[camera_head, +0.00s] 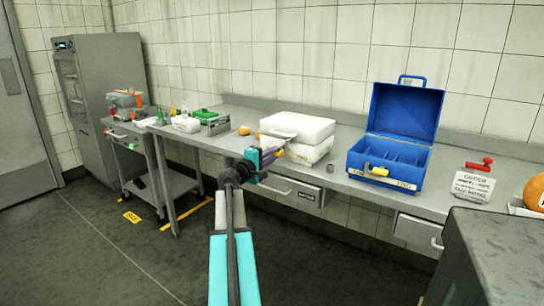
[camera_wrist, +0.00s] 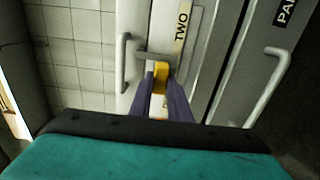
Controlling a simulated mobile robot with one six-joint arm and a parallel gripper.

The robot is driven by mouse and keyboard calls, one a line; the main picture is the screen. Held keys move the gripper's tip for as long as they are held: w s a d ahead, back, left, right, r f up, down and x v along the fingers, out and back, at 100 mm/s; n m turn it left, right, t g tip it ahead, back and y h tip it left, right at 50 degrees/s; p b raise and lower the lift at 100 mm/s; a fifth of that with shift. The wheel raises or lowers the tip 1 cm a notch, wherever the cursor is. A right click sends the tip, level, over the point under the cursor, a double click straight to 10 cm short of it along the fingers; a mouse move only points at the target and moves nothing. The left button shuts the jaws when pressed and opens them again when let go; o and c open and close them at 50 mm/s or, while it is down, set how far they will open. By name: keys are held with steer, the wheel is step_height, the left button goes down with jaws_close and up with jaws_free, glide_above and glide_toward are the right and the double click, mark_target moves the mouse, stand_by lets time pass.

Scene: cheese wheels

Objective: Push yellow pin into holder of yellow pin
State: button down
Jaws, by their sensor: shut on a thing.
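My gripper (camera_head: 276,154), with purple fingers, reaches the front of a white box (camera_head: 310,128) on the bench. In the wrist view my gripper (camera_wrist: 162,92) is shut on the yellow pin (camera_wrist: 160,76). The pin points toward the box front, beside a label reading "TWO" (camera_wrist: 182,28). A grey bar (camera_wrist: 154,56) lies just beyond the pin's far end, and I cannot tell whether they touch. The pin's holder is not clearly distinguishable; the fingers and pin cover part of that spot.
An open blue toolbox (camera_head: 389,165) with a yellow piece on its front stands to the right. An orange ball (camera_head: 244,130) and a green-topped container (camera_head: 203,114) stand left. Drawers with handles (camera_head: 278,190) lie below the bench top. A grey cabinet (camera_head: 500,255) fills the lower right.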

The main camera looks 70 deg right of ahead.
steer(key=shift+s+d, duration=0.1)
steer(key=shift+d, duration=0.15)
steer(key=c, duration=1.6)
jaws_free()
steer(key=shift+a, duration=0.15)
steer(key=v, duration=1.3)
steer(key=shift+a, duration=0.25)
